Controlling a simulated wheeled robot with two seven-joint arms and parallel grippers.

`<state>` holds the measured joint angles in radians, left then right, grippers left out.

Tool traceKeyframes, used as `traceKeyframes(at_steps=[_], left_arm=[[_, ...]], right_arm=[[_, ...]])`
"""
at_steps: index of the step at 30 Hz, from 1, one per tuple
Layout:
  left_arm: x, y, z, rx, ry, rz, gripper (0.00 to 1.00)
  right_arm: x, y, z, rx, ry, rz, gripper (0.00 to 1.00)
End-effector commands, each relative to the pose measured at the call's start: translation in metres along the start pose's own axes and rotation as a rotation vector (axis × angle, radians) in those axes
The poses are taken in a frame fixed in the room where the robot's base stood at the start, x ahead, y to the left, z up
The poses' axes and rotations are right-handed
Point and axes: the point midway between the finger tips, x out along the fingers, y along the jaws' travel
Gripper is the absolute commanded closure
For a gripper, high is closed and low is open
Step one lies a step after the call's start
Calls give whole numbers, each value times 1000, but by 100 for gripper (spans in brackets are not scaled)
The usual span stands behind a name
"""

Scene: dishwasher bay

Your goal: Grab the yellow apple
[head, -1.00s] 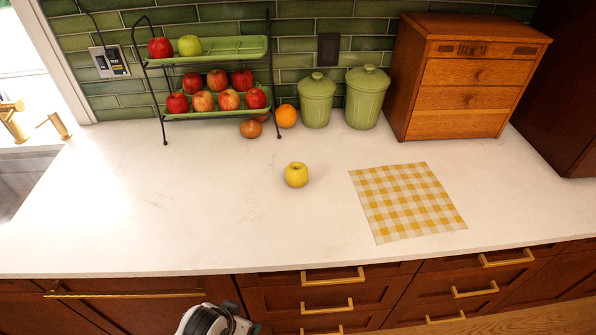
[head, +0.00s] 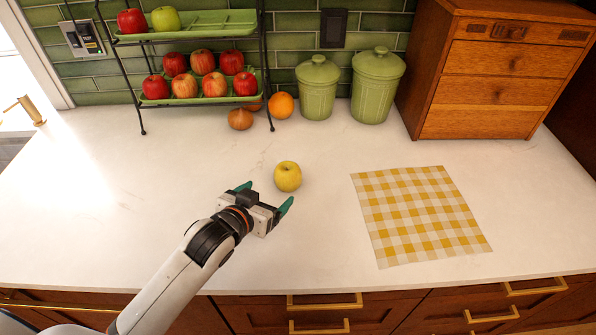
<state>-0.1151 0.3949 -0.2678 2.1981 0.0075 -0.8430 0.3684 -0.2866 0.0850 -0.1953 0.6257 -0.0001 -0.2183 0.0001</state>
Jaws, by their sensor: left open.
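The yellow apple (head: 288,176) sits alone on the white countertop (head: 150,220), near the middle of the head view. My left gripper (head: 264,197) is over the counter just in front of the apple and a little to its left. Its two teal-tipped fingers are spread apart with nothing between them. The right fingertip is close below the apple; I cannot tell the exact gap. My right gripper is not in view.
A two-tier rack (head: 141,118) with green trays holds several apples at the back left. Green canisters (head: 317,88) and a wooden box (head: 490,75) stand behind. A checked cloth (head: 418,212) lies to the right.

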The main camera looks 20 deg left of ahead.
Motion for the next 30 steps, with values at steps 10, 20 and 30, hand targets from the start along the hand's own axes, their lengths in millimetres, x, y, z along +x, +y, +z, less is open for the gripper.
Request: traceKeyframes(at_steps=[10, 20, 30], left_arm=[[57, 1, 8, -1, -26, -5, 12], [87, 0, 8, -1, -26, -6, 12], [126, 1, 13, 0, -26, -5, 12]], right_arm=[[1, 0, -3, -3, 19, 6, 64], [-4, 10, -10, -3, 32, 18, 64], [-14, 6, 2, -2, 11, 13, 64]])
